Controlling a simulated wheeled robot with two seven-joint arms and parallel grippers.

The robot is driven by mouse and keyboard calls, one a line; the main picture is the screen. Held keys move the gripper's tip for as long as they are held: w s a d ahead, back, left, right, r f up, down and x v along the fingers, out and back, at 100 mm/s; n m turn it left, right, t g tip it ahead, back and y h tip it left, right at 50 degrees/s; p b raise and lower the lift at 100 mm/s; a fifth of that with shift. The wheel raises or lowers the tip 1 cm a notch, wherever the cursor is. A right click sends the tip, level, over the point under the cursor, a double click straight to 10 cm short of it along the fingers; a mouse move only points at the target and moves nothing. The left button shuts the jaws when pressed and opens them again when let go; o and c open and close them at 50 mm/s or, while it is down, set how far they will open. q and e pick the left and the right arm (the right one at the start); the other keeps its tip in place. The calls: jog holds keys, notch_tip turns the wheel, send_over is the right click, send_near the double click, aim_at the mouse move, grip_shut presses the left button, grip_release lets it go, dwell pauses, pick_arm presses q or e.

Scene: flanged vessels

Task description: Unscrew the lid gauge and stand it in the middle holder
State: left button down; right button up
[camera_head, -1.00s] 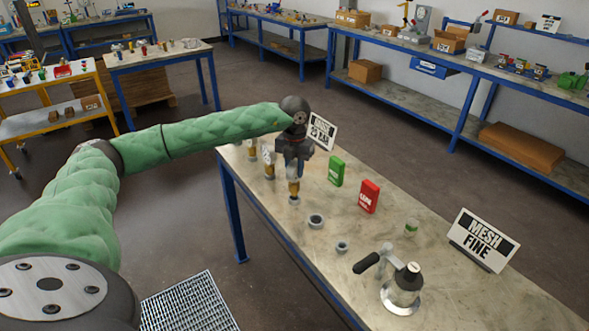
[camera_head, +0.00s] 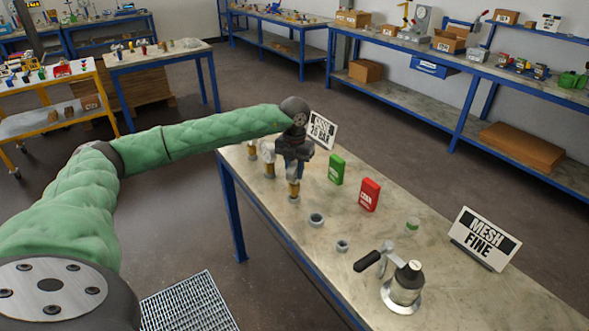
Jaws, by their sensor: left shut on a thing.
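My left gripper (camera_head: 294,175) points down over the left part of the workbench, shut on the upper part of a brass-coloured fitting (camera_head: 294,188). The jaws hide its top, so I cannot tell whether it is the lid gauge. The fitting is upright, with its foot at a small grey base on the bench. Two similar brass pieces stand behind it to the left, one in the middle (camera_head: 268,170) and one farther back (camera_head: 252,152). My right gripper is not in view.
A metal vessel (camera_head: 403,288) with a black side handle stands at the near end. Green (camera_head: 336,170) and red (camera_head: 369,195) boxes, a small green-banded jar (camera_head: 412,224) and a MESH FINE sign (camera_head: 482,240) line the far side. A 20 BAR sign (camera_head: 322,131) stands behind my gripper.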

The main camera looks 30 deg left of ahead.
pick_arm(q)
jog(key=shift+f+b, duration=0.5)
jog(key=shift+f, duration=0.25)
jog(key=c, duration=1.1)
grip_release()
jog(key=shift+r, duration=0.1)
